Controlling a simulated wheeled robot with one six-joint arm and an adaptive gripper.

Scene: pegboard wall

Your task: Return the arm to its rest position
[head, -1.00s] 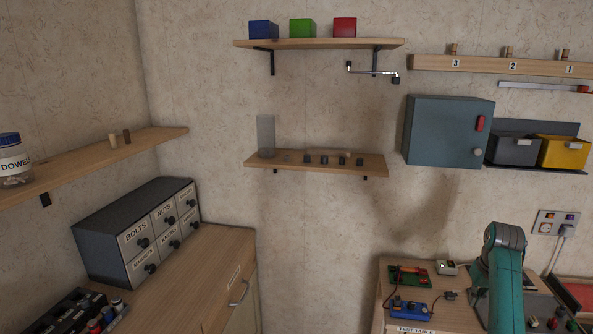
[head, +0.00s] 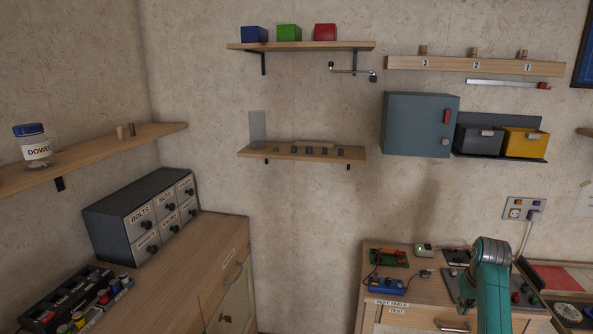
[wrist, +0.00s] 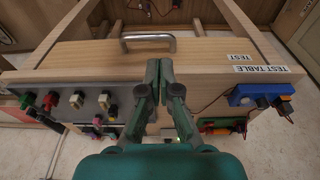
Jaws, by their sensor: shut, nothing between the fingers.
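My arm (head: 492,285) shows as a teal link at the lower right of the head view, in front of the test table (head: 440,318). My gripper is not visible in the head view. In the wrist view my gripper (wrist: 159,68) is shut and empty, its two dark fingertips together. It is seen against the test table's wooden front edge, just below the metal drawer handle (wrist: 148,42). I cannot tell how far the fingertips are from the wood.
On the test table are a blue device (head: 387,285), a green board (head: 389,257) and a grey panel with knobs (head: 460,287). A blue-grey cabinet (head: 412,124) hangs above. A drawer unit (head: 140,219) stands on the left bench. Floor shows between the benches.

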